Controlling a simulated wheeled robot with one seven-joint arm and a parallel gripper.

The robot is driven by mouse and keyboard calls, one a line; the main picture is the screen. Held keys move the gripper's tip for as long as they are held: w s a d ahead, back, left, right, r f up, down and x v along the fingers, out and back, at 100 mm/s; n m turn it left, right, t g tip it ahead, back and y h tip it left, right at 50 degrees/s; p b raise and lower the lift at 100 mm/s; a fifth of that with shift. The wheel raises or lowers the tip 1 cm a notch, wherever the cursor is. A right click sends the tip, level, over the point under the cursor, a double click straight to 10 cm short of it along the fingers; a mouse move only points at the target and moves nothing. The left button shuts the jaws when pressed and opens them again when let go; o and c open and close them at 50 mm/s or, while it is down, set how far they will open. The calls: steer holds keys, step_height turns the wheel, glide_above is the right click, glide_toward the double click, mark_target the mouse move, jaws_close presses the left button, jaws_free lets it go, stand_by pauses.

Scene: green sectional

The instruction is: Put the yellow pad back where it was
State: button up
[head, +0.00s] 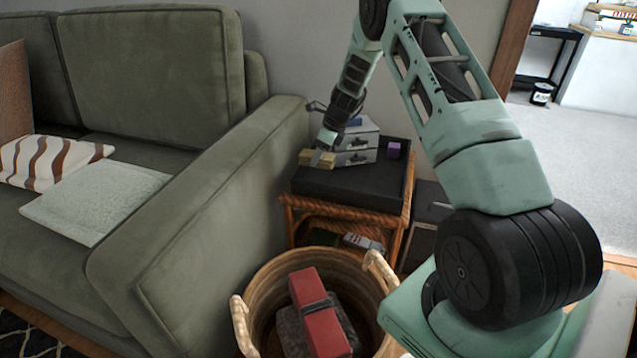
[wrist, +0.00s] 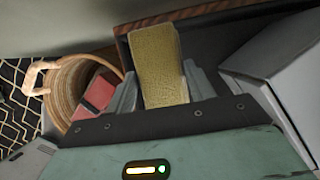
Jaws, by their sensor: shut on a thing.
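The yellow pad (head: 308,157) is a small, dull yellow block at the back left of the black-topped side table (head: 342,187). My gripper (head: 321,156) is shut on it, coming down from above. In the wrist view the yellow pad (wrist: 158,62) stands out between the two grey fingers of my gripper (wrist: 162,88). The pad is over the tabletop, beside a grey drawer box. I cannot tell whether it touches the top. My fingers hide part of it in the head view.
The grey drawer box (head: 358,147) stands right of the pad, close to my gripper. The sofa arm (head: 215,190) borders the table's left. A wicker basket (head: 262,290) with a red object (head: 320,318) stands in front. The tabletop's front is clear.

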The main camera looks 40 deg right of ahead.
step_height(320, 180, down, 8)
steer(key=shift+b, duration=1.05)
steer(key=shift+f, duration=0.15)
steer(key=o, duration=0.7)
steer(key=shift+o, duration=0.2)
